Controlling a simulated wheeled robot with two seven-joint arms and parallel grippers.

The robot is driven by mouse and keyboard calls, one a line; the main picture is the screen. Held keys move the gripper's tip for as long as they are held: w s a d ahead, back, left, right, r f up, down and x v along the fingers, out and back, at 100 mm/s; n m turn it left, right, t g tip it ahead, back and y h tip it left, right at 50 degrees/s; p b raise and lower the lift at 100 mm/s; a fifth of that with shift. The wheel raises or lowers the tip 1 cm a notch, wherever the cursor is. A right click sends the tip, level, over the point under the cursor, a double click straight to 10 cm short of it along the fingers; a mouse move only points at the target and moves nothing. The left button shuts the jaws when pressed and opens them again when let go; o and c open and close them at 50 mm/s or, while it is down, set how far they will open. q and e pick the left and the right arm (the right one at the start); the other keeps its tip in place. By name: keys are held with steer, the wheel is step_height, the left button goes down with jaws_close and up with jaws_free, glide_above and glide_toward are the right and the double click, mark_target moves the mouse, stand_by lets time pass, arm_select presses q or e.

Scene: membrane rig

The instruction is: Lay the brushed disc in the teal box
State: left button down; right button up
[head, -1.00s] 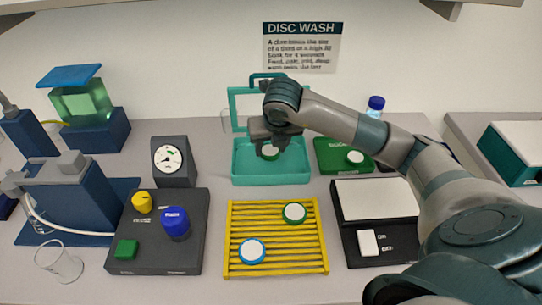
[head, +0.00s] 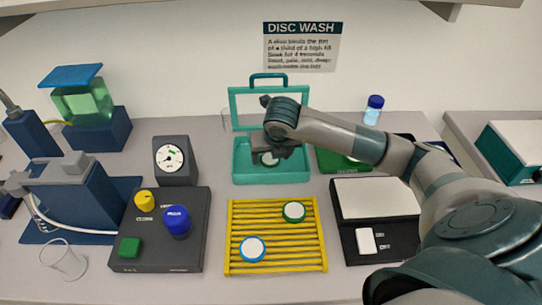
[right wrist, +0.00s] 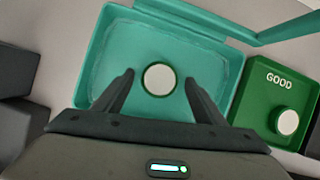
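The teal box (head: 272,177) stands at the back middle of the bench with its lid frame raised behind it. A white-topped disc with a green rim (right wrist: 159,78) lies on the box floor in the right wrist view. It also shows partly in the head view (head: 268,159), under my gripper. My right gripper (right wrist: 159,76) is over the box, its fingers apart on either side of the disc with a gap on each side. My left gripper is in neither view. I cannot tell brush marks on the disc.
A yellow slatted rack (head: 276,264) in front holds a green-rimmed disc (head: 294,212) and a blue-rimmed disc (head: 252,249). A green GOOD tray (right wrist: 268,82) with a disc stands right of the box. A black-and-white scale (head: 376,200) is at the right; a dark control block (head: 160,255) is at the left.

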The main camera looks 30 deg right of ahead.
steer(key=shift+r, duration=0.1)
stand_by(0.3)
steer(key=shift+s+r, duration=0.1)
steer(key=shift+r, duration=0.3)
steer(key=b+v, duration=0.2)
steer(key=v, duration=0.9)
